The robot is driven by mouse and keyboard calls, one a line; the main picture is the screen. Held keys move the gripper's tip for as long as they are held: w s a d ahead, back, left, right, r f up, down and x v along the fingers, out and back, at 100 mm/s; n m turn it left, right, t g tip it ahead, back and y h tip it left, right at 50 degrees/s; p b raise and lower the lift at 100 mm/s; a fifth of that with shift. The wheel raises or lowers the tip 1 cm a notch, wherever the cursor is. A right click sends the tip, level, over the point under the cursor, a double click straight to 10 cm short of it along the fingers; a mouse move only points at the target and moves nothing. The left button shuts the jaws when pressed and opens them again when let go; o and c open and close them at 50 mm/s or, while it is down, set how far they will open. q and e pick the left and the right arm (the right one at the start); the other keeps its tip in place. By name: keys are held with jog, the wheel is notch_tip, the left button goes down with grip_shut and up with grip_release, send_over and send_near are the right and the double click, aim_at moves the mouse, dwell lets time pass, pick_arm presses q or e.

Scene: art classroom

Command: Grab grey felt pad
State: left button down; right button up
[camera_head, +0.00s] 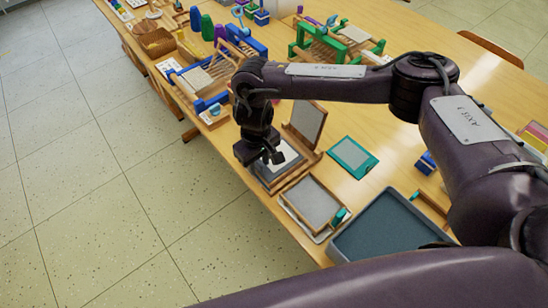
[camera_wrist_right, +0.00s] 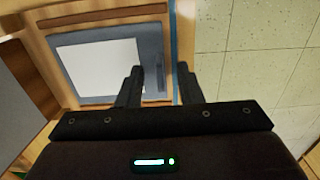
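A grey pad with a white sheet on it (camera_head: 293,156) lies in a wooden frame at the table's edge, beside a raised, grey-faced wooden panel (camera_head: 308,121). In the right wrist view the grey border of the pad (camera_wrist_right: 92,100) shows around the white sheet (camera_wrist_right: 100,66). I cannot tell for sure that it is felt. My right gripper (camera_head: 272,157) is over this frame and partly hides it. In the wrist view its two fingers (camera_wrist_right: 158,84) are apart, with nothing clearly held between them, at the pad's right side. My left gripper is not in view.
A wood-framed grey screen (camera_head: 314,201), a teal-framed grey panel (camera_head: 352,154) and a blue-grey tray (camera_head: 385,245) lie close by. Small looms (camera_head: 335,45) and a basket (camera_head: 157,43) stand farther back. Open floor (camera_head: 110,190) lies left of the table edge.

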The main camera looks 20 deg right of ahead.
grip_shut()
